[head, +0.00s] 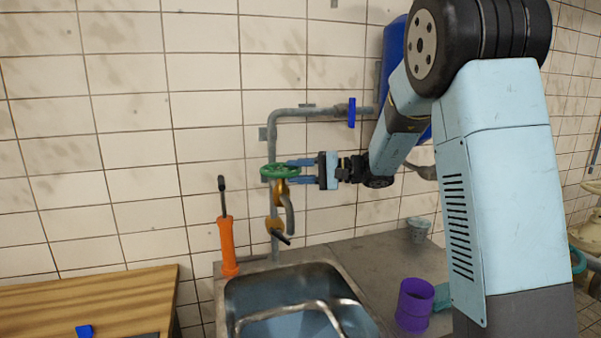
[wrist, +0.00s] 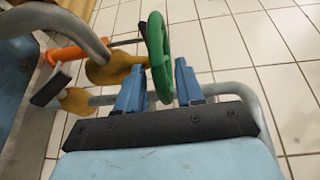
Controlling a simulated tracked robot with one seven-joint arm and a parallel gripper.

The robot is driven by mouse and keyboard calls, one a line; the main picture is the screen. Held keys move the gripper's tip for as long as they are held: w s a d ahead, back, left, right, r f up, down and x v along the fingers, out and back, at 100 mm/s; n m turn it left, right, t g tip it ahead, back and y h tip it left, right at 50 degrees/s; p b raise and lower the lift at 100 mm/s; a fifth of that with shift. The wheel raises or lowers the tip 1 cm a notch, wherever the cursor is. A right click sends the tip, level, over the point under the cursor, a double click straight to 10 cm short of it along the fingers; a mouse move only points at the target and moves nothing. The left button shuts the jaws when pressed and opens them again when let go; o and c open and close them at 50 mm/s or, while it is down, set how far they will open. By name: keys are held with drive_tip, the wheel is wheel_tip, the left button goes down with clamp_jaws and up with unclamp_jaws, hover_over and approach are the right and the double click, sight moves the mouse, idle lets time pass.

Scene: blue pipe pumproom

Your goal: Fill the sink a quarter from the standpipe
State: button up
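The grey standpipe (head: 271,145) runs up the tiled wall behind the sink (head: 222,300). A green handwheel (head: 281,170) sits on its brass tap, above a curved grey spout (head: 291,214). My gripper (head: 300,171) reaches in from the right at the handwheel. In the wrist view my gripper (wrist: 159,88) has its blue fingers apart, one on each side of the green wheel (wrist: 158,55), with a gap to the right finger. The sink's inside looks bluish; I cannot tell the water level. I see no stream from the spout.
An orange-handled tool (head: 228,245) stands left of the tap. A blue valve handle (head: 351,112) is on the upper pipe.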

sight(291, 174)
clamp_jaws()
drive_tip(key=shift+d, duration=0.1)
drive_tip(key=shift+s+m+t, duration=0.15)
drive_tip(key=shift+m+t, duration=0.15)
drive_tip(key=shift+t, duration=0.2)
drive_tip(key=shift+s+m+t+h, duration=0.3)
drive_tip(key=shift+m+t, duration=0.2)
drive_tip(key=shift+t, duration=0.4)
drive_tip(key=m+t, duration=0.1)
drive_tip(key=t+h, duration=0.1)
drive_tip(key=s+m+t, duration=0.1)
drive_tip(key=shift+a+f+m+h, duration=0.1)
drive_tip(key=shift+a+m+h, duration=0.2)
drive_tip(key=shift+a, duration=0.05)
drive_tip(key=shift+s+a+f+m+t+h, duration=0.1)
drive_tip(key=shift+s+a+m+t+h, duration=0.1)
drive_tip(key=shift+m+t+h, duration=0.6)
drive_tip(key=shift+s+a+r+m+t+h, duration=0.1)
drive_tip(key=shift+s+a+m+t+h, duration=0.15)
drive_tip(key=shift+m+t+h, duration=0.5)
drive_tip(key=shift+s+a+f+m+t+h, duration=0.1)
drive_tip(key=shift+s+a+m+t+h, duration=0.1)
drive_tip(key=shift+m+t+h, duration=0.55)
drive_tip(key=shift+a+t, duration=0.1)
drive_tip(key=shift+t, duration=0.3)
